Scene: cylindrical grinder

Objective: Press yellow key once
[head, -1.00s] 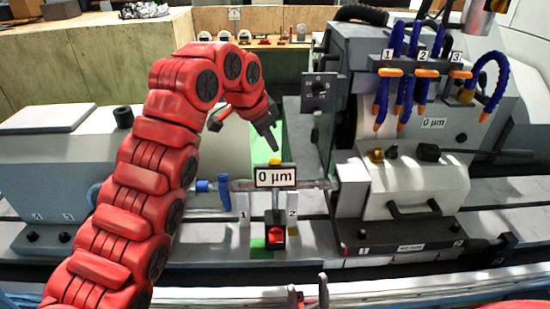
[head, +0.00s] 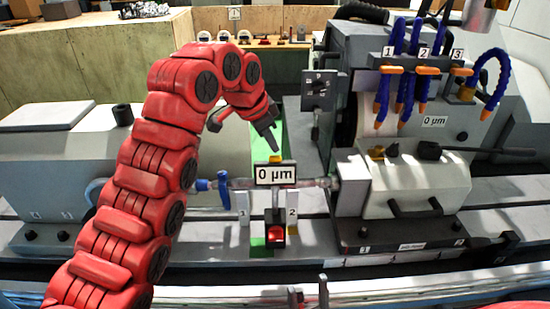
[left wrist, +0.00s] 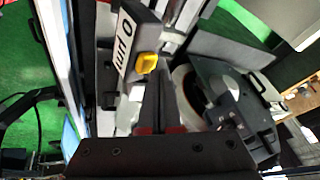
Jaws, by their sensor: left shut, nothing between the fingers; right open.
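A small yellow key (head: 275,159) sits on top of the black gauge box (head: 275,175) whose white label reads "0 µm". In the left wrist view the yellow key (left wrist: 146,62) shows right in front of my fingertips, beside the tilted label. My left gripper (head: 271,147) is shut and empty, pointing down just above the yellow key. A contact between the tips and the key cannot be made out. In the left wrist view its closed fingers (left wrist: 157,92) partly overlap the key's side. My right gripper (head: 309,296) is open and empty at the bottom edge.
The gauge stands over a thin horizontal workpiece with a blue clamp (head: 223,189) on its left. A red button (head: 275,237) is below it. The grey headstock with blue hoses (head: 382,100) rises at the right.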

